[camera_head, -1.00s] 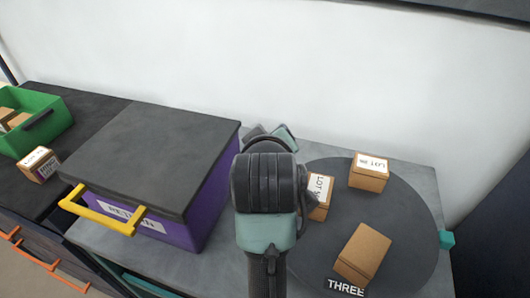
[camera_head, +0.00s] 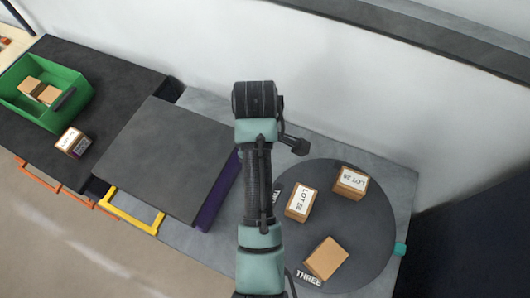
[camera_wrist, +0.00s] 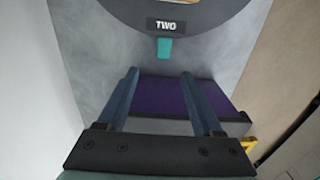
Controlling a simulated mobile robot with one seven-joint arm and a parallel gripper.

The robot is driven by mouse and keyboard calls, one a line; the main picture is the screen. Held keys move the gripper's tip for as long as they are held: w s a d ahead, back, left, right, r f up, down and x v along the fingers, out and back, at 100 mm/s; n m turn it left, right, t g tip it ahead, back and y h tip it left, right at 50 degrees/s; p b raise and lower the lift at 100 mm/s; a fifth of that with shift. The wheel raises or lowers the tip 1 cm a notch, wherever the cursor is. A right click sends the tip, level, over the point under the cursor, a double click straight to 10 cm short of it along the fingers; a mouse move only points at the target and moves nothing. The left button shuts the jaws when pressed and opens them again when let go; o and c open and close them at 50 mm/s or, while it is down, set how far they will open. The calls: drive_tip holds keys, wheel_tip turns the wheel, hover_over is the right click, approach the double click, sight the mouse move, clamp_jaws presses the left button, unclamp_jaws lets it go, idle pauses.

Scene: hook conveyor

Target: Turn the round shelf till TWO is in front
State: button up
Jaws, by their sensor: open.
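The round shelf (camera_head: 350,225) is a dark grey disc on the light grey table. Its THREE label (camera_head: 309,278) faces the front edge, and a teal tab (camera_head: 400,248) sticks out at its right. Another label (camera_head: 276,199) at its left edge is partly hidden by my arm. In the wrist view the shelf's rim (camera_wrist: 205,42) carries the TWO label (camera_wrist: 164,25), with a teal tab (camera_wrist: 164,48) just below it. My gripper (camera_wrist: 160,73) is open and empty, its fingers pointing toward that tab, apart from it in the picture. In the head view my arm hides most of the gripper.
On the shelf stand cartons marked LOT (camera_head: 301,203) and LOT (camera_head: 351,182), and a plain carton (camera_head: 326,258). Left is a purple box (camera_head: 215,205) with a dark top and yellow handle (camera_head: 133,212). A green bin (camera_head: 45,98) stands further left. A wall closes the back.

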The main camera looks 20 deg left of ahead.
drive_tip(key=f, duration=0.7)
drive_tip(key=s+f, duration=0.1)
drive_tip(key=f, duration=0.3)
drive_tip(key=shift+f, duration=0.8)
clamp_jaws()
idle(0.5)
